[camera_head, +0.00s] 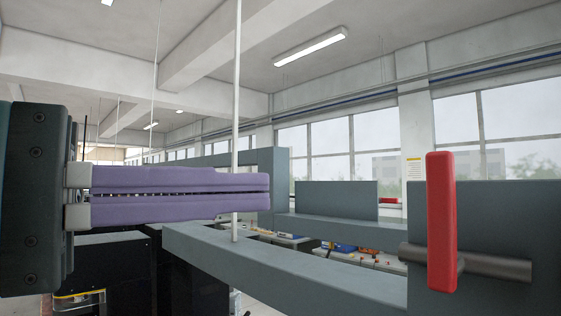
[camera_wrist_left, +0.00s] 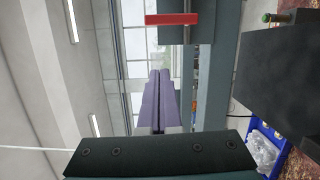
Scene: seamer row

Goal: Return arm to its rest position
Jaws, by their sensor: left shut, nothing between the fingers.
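My left gripper (camera_head: 268,192) reaches in from the left of the head view, with its two purple fingers pressed together and nothing between them. In the left wrist view its fingers (camera_wrist_left: 160,75) point up toward the top of the picture. A red lever handle (camera_head: 441,222) stands upright at the right of the head view, on a dark round shaft (camera_head: 495,263). The fingertips are apart from it, with a wide gap between. The red handle also shows in the left wrist view (camera_wrist_left: 172,19), beyond the fingertips. My right gripper is not in view.
A grey machine frame (camera_head: 300,275) runs below and beyond the gripper toward the grey panel (camera_head: 515,220) behind the handle. A thin white vertical rod (camera_head: 237,90) passes close to the fingers. In the left wrist view, a blue crate (camera_wrist_left: 262,152) sits low right.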

